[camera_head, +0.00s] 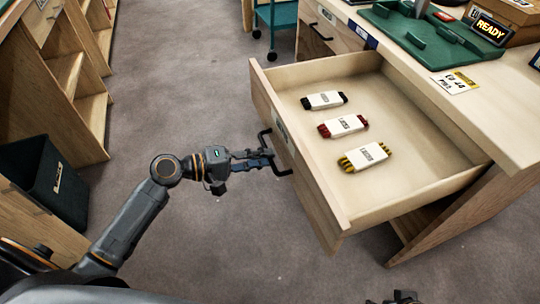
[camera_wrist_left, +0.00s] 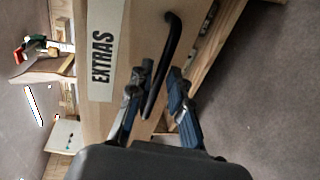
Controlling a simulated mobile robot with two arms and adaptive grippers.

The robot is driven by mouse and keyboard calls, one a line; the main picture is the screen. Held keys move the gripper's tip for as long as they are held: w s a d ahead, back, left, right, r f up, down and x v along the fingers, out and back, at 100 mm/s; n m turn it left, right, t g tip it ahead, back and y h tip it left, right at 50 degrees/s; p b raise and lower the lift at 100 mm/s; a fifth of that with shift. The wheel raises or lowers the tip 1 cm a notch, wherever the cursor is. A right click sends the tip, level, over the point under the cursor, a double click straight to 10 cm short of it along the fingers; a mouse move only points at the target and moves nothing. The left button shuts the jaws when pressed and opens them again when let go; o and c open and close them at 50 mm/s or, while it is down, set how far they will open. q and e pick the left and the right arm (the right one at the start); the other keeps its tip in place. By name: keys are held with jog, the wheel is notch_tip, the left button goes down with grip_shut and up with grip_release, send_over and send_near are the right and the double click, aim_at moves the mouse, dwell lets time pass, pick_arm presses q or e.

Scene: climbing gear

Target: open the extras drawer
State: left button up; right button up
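The extras drawer (camera_head: 330,211) is pulled well out of the bench. Its front carries an EXTRAS label (camera_wrist_left: 102,50) in the left wrist view. A dark bar handle (camera_head: 283,172) stands out from the front and also shows in the left wrist view (camera_wrist_left: 174,35). My left gripper (camera_head: 266,159) is at the handle, with the bar between its fingers. The fingers (camera_wrist_left: 161,72) look apart, with small gaps beside the bar. Part of my right gripper (camera_head: 403,297) shows at the bottom edge, away from the drawer; its fingers are not clear.
Three banded bundles, black (camera_head: 324,100), red (camera_head: 343,126) and yellow (camera_head: 364,156), lie inside the drawer. A green tray (camera_head: 420,40) and a READY sign (camera_head: 491,29) are on the benchtop. A dark bin (camera_head: 45,185) stands at the left. The floor between is clear.

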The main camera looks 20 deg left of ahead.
pick_arm(q)
jog(key=v, duration=0.9)
jog(key=shift+s+a, duration=0.15)
jog(key=shift+a, duration=0.05)
